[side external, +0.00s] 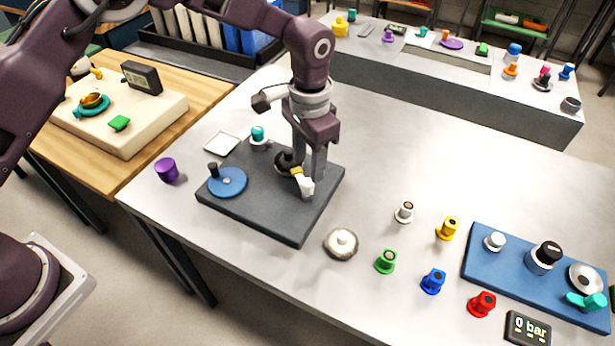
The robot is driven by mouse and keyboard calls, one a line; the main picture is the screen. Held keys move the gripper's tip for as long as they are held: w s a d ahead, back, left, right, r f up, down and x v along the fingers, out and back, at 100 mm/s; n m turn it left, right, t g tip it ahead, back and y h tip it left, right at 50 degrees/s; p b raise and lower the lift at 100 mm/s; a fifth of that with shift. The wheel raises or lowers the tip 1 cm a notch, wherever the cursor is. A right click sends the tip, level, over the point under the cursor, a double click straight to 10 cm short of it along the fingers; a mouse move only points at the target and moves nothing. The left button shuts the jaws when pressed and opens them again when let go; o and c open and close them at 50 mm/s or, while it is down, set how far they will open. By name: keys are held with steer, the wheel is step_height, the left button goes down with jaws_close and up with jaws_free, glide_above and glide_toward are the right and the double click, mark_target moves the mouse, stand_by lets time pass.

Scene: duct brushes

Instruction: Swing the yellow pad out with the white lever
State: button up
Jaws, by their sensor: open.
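The white lever (306,187) sits on a dark grey board (265,212), towards its right side. A small yellow pad (296,171) shows just behind the lever, next to a dark round part (284,160). My gripper (311,170) points down right over the lever and pad, with its fingers close to them. It is open. The fingers partly hide the lever mechanism, and I cannot tell whether they touch the lever.
A blue disc (232,184) with a black peg is on the board's left. A teal knob (257,134) stands at the back edge. A purple cup (167,170) and a round metal piece (341,243) flank the board. Several coloured knobs and a blue panel (515,275) lie right.

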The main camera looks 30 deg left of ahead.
mark_target(308, 182)
step_height(308, 182, down, 6)
steer(key=shift+a+r, duration=0.1)
steer(key=shift+a, duration=0.05)
jaws_close()
steer(key=shift+r, duration=0.1)
stand_by(1.3)
